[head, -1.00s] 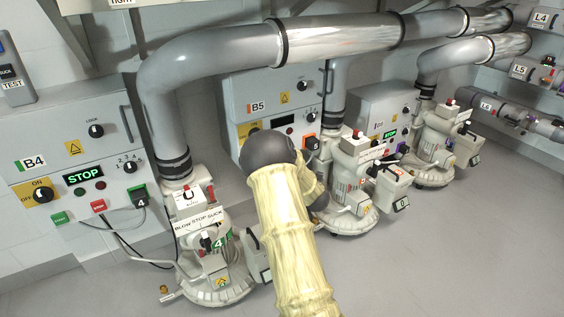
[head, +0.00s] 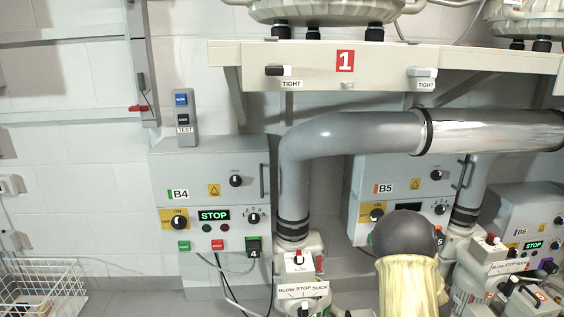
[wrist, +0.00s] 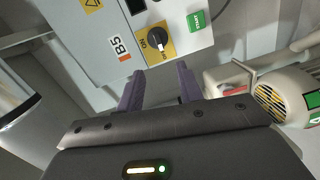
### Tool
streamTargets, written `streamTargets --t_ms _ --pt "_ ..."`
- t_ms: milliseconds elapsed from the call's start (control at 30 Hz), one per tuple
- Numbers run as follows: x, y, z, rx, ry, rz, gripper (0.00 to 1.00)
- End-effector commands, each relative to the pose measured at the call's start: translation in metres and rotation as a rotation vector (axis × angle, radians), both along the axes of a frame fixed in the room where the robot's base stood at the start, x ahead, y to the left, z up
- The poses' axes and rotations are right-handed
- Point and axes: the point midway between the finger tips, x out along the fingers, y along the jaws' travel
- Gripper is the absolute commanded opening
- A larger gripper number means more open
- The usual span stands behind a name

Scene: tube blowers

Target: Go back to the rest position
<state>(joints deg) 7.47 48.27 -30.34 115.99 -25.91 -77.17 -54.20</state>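My gripper (wrist: 158,88) shows in the wrist view with its two dark purple fingers apart and nothing between them. Beyond the fingers is the grey B5 control box (wrist: 85,50), with its ON/OFF knob (wrist: 157,38) turned in a yellow plate and a green button (wrist: 196,22). The fingers look apart from the box, though the exact gap is hard to judge. In the head view my arm, in a cream sleeve with a dark joint, stands before the B5 box (head: 390,180) and hides its lower part. My gripper is hidden there.
The B4 box (head: 160,180) is on the wall, its display reading STOP. A blower (head: 300,265) stands below the large grey pipe (head: 350,133). A shelf marked 1 (head: 480,60) overhangs. A wire basket (head: 45,285) is at lower left. A cream motor (wrist: 285,95) is right of the fingers.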

Motion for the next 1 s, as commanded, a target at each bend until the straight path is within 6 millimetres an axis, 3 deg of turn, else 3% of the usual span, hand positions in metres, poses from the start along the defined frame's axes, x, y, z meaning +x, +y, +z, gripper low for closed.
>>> streamTargets --t_ms 33,233,467,800,1000 --pt "-0.002 0.005 0.012 0.064 0.026 -0.038 0.36" --pt "-0.024 0.031 0.025 0.373 0.182 -0.212 0.36" --pt "-0.073 0.082 0.034 0.710 0.390 -0.400 0.36" --pt "-0.189 0.175 0.046 1.068 0.737 -0.692 0.36" --pt "-0.255 0.213 0.055 1.156 0.894 -0.844 0.36"
